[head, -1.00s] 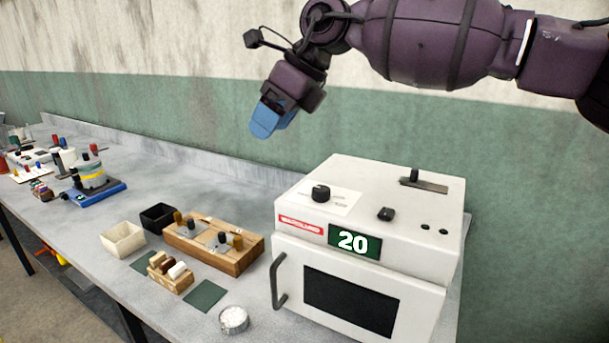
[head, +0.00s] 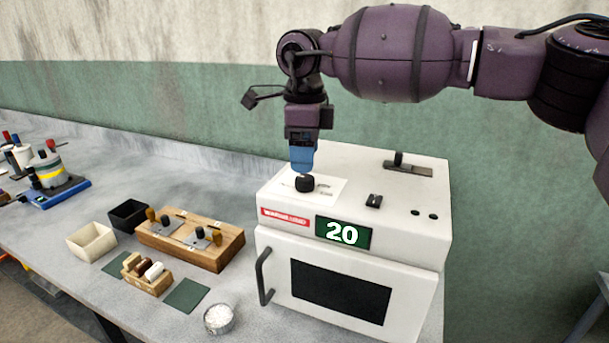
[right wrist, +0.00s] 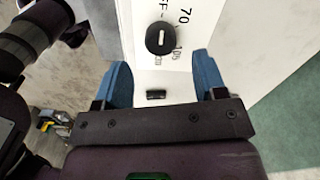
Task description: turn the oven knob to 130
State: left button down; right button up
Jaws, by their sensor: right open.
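The white oven (head: 275,240) stands on the bench, and its green display (head: 343,232) reads 20. The black round oven knob (head: 305,183) sits on a white dial label on top of the oven. My right gripper (head: 302,165) points down above the knob, its blue fingers close to it in the head view. In the right wrist view, the knob (right wrist: 160,39) with its white mark lies ahead of and between the two open fingers (right wrist: 162,75), not gripped. Some dial print, including 70, shows beside it. My left gripper is not in view.
A small black switch (head: 374,201) and a slider (head: 408,168) are also on the oven top. A wooden block with small knobs (head: 190,240), a cream bin (head: 91,241), a black bin (head: 128,214) and a round dish (head: 219,319) stand to the left.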

aim_at(304, 177)
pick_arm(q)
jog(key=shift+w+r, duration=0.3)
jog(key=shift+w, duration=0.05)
pick_arm(e)
jog(key=shift+f, duration=2.55)
jog(key=shift+c, duration=0.2)
jog(key=c, duration=0.9)
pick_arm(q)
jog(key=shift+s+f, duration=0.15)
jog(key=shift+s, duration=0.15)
